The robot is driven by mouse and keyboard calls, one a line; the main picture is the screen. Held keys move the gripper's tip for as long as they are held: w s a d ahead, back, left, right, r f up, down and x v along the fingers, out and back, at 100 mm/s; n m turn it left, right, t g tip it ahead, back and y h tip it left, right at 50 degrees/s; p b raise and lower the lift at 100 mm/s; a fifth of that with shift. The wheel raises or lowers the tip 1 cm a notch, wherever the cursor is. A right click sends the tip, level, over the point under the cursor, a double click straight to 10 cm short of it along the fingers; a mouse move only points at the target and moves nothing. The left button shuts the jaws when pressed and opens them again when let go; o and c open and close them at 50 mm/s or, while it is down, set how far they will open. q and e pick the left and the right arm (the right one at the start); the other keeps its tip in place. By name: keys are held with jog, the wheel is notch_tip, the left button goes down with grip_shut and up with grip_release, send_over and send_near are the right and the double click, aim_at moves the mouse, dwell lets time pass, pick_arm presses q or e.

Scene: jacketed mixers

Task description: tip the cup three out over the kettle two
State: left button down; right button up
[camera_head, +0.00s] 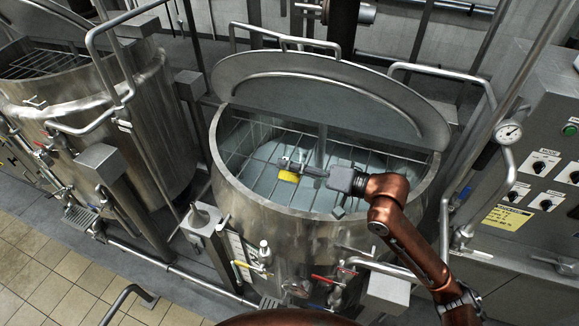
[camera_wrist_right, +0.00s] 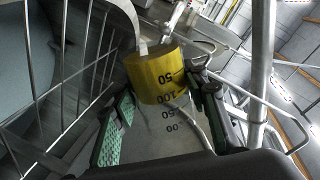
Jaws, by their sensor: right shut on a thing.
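My right gripper (camera_head: 312,171) reaches in from the right over the middle open kettle (camera_head: 268,196). It is shut on a cup (camera_head: 288,176) with a yellow band. In the right wrist view the cup (camera_wrist_right: 160,76) shows the yellow band and dark, upside-down volume marks, between the green-padded fingers of the gripper (camera_wrist_right: 163,115). The cup is above the kettle's bar grate, inside the outline of its rim. Its mouth and contents cannot be made out, nor how far it is tilted. My left gripper is out of view.
The kettle's raised lid (camera_head: 330,95) stands behind the opening. A second kettle (camera_head: 105,110) stands at the left. A control cabinet (camera_head: 535,150) with a gauge (camera_head: 508,132) is at the right. Pipes and valves line the kettle's front. Tiled floor (camera_head: 50,270) is clear at lower left.

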jog(key=w+m, duration=0.1)
jog(key=w+f+m, duration=0.1)
jog(key=w+d+m+g, duration=0.1)
jog(key=shift+w+f, duration=0.1)
jog(key=shift+f, duration=0.15)
jog(key=m+p, duration=0.1)
jog(key=p, duration=0.2)
jog(key=shift+r, duration=0.25)
jog(key=m+p, duration=0.1)
jog(key=p, duration=0.1)
jog(key=w+m+g+p, duration=0.1)
jog(key=p, duration=0.2)
jog(key=shift+d, duration=0.15)
jog(key=m+p, duration=0.1)
jog(key=p, duration=0.1)
jog(key=m+g+p, duration=0.1)
jog(key=p, duration=0.1)
jog(key=shift+w+d+y, duration=0.1)
jog(key=shift+w+y, duration=0.15)
jog(key=shift+y, duration=0.05)
jog(key=shift+w+m+p, duration=0.1)
jog(key=shift+m+p, duration=0.35)
jog(key=shift+m, duration=0.15)
jog(key=shift+f, duration=0.1)
